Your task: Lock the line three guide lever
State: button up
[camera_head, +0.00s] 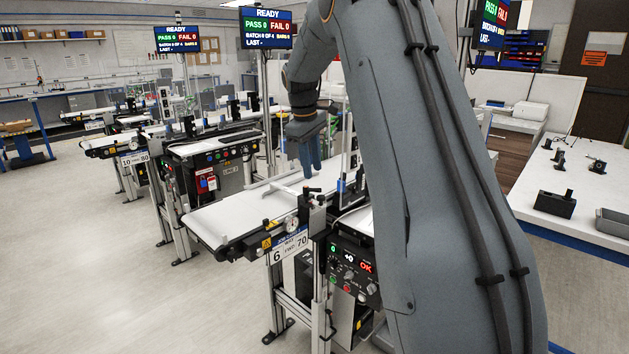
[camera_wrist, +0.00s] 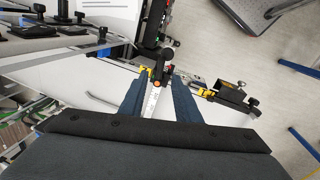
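My gripper (camera_head: 311,163) points down over the nearest conveyor (camera_head: 215,222), its blue fingers above the belt's right side. In the wrist view my gripper (camera_wrist: 158,80) is open, with a clear gap between the two fingers. A small dark lever with a round black knob (camera_wrist: 167,54) and an orange tip stands just beyond the fingertips, roughly in line with the gap. It appears in the head view as a dark lever fitting (camera_head: 308,197) beside a round dial (camera_head: 291,224). I cannot tell whether the fingers touch it, nor whether it is locked. The line number is not readable.
A thin post (camera_head: 346,130) stands close behind the gripper. Other conveyors (camera_head: 215,143) run behind to the left. The floor (camera_head: 90,260) at left is clear.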

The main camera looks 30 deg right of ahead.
aim_at(314, 189)
jog(key=f, duration=0.2)
jog(key=f+p, duration=0.1)
jog(key=f, duration=0.1)
jog(key=d+f+p, duration=0.1)
jog(key=f, duration=0.1)
jog(key=shift+w+f, duration=0.25)
jog(key=shift+f, duration=0.1)
jog(key=shift+c, duration=0.5)
grip_shut()
